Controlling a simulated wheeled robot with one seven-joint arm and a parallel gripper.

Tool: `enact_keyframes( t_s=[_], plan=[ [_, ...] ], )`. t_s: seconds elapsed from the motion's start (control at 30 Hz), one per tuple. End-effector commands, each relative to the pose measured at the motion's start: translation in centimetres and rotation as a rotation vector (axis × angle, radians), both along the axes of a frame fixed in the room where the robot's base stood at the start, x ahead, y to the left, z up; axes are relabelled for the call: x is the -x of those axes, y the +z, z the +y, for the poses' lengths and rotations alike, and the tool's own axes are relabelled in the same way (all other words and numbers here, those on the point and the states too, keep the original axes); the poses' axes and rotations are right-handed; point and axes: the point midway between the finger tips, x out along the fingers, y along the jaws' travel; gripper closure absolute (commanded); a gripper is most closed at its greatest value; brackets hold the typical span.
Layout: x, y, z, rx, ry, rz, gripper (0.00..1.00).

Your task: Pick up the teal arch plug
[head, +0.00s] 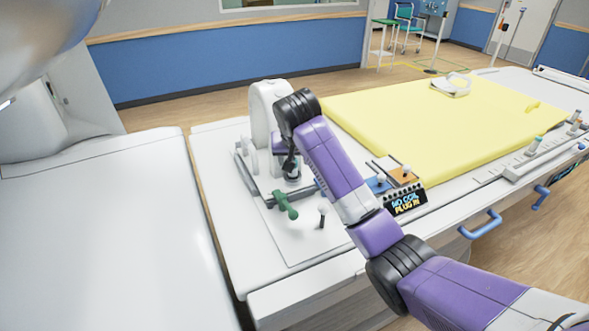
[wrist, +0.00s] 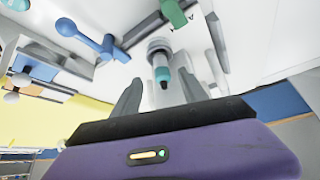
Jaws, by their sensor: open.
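The plug with a teal band (wrist: 163,74), a pale grey collar and a dark end shows in the wrist view. It appears between the two grey fingers of my gripper (wrist: 160,84). The fingers stand apart, with a visible gap on each side of the plug, and nothing is gripped. I cannot make out an arch shape on it. In the head view my gripper (head: 291,168) is over the fixture at the left end of the table, and my wrist and arm hide much of this spot.
A blue lever (wrist: 85,35) shows in the wrist view. The yellow pad (head: 420,115) lies to the right, beyond a "NO COIL PLUG IN" sign (head: 405,201).

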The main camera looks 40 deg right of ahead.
Motion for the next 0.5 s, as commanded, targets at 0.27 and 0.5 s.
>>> enact_keyframes(
  t_s=[0.27,0.5],
  plan=[
    [-1.7,-2.0,-1.5,0.002,0.0,0.001,0.49],
    [-2.9,-4.2,-2.3,0.0,0.001,-0.001,0.49]
  ],
)
